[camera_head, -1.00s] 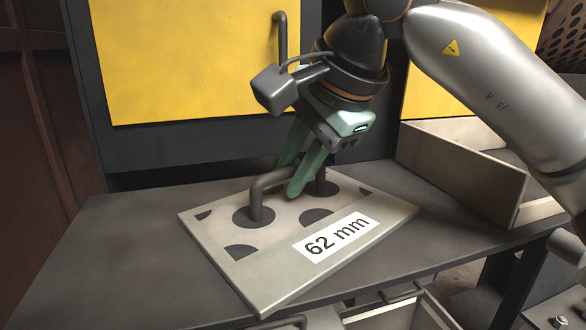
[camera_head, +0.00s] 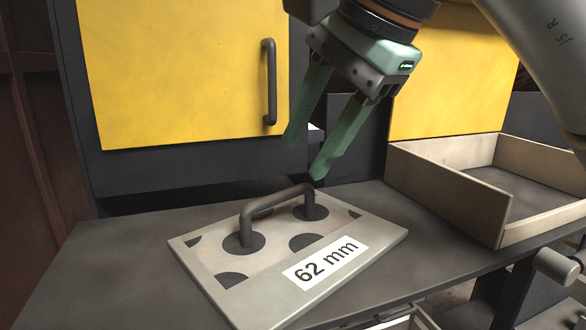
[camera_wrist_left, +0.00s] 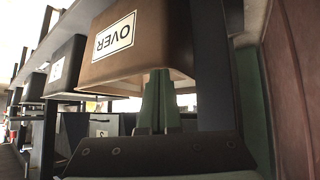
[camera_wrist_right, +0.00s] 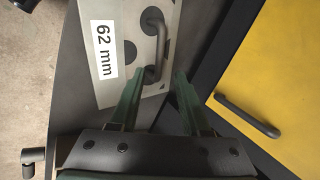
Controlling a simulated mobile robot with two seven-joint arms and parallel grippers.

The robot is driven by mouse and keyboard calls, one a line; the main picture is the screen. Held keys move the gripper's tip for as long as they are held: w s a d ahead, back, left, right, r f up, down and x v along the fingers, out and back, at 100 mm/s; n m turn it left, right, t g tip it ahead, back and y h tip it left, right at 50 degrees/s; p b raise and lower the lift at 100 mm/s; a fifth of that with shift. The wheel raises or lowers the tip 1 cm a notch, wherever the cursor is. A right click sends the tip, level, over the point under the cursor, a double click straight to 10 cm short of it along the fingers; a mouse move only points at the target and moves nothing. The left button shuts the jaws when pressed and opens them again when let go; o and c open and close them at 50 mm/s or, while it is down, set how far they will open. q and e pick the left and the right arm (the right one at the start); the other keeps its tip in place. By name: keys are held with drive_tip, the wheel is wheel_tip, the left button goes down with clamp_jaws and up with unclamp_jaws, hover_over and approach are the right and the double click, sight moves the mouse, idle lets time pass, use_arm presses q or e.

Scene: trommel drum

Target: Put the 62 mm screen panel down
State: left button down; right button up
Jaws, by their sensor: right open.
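The 62 mm screen panel (camera_head: 225,280) lies flat on the dark bench top, label facing up. Its dark bar handle (camera_head: 275,203) stands up from it. My right gripper (camera_head: 305,160) is open and empty, above and behind the handle, clear of it. In the right wrist view the panel (camera_wrist_right: 105,15) and handle (camera_wrist_right: 158,40) lie beyond the open fingers (camera_wrist_right: 155,85). My left gripper (camera_wrist_left: 158,100) shows only in the left wrist view, away from the panel, below a brown bin marked OVER (camera_wrist_left: 140,50); its fingers appear close together.
The dark bench (camera_head: 110,270) has free room left of the panel. A beige open tray (camera_head: 450,185) stands at the right of the bench. A yellow door (camera_head: 180,75) with a dark handle (camera_head: 270,85) rises behind. Dark bins hang beside the brown one in the left wrist view.

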drive_tip(key=shift+v, duration=1.45)
